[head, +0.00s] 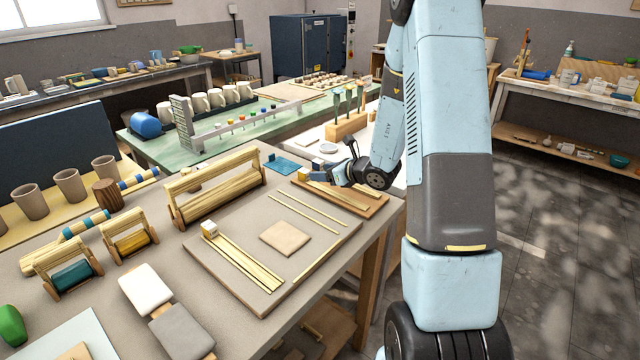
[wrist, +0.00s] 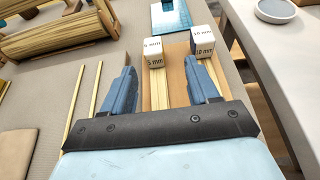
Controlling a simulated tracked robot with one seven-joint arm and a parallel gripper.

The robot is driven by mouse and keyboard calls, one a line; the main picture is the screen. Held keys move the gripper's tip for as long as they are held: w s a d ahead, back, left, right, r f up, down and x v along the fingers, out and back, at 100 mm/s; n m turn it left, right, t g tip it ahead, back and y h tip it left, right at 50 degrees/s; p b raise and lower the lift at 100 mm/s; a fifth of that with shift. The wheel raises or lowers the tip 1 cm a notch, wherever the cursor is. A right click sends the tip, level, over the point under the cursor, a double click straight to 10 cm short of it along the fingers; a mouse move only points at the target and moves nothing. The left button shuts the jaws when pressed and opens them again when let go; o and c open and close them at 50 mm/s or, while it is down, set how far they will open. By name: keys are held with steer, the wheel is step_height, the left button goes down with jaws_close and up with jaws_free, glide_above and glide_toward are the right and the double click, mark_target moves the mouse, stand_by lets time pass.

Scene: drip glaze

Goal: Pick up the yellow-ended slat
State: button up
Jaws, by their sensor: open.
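Pale yellowish slats (wrist: 160,90) lie in a brown wooden tray (head: 378,205), one group running from a block marked 5 mm (wrist: 153,52). Another block, marked 10 mm (wrist: 202,41), stands to its right. I cannot make out a distinct yellow end on any slat. My gripper (head: 332,174) is over the tray at the table's right side. In the wrist view, my gripper (wrist: 163,85) is open, its blue fingers apart with the slats visible between them. Nothing is held. Whether the fingertips touch the tray cannot be told.
Left of the tray, a grey board (head: 335,225) carries thin strips (head: 308,207), a tan square (head: 284,238) and slats with a white block (head: 209,230). A wooden rack (head: 215,187) stands behind it. A blue sheet (head: 282,166) lies beyond the tray.

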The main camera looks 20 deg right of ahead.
mark_target(313, 183)
steer(key=shift+s+a+f+x, duration=0.1)
steer(key=shift+x, duration=0.65)
steer(key=shift+s+a+f+x, duration=0.1)
steer(key=shift+f+x, duration=0.05)
steer(key=shift+x, duration=0.65)
steer(key=shift+s+a+f+x, duration=0.1)
steer(key=shift+s+x, duration=0.05)
steer(key=shift+x, duration=0.6)
steer(key=shift+w+a+f, duration=0.15)
steer(key=shift+w+a, duration=0.05)
steer(key=shift+w, duration=0.2)
jaws_close()
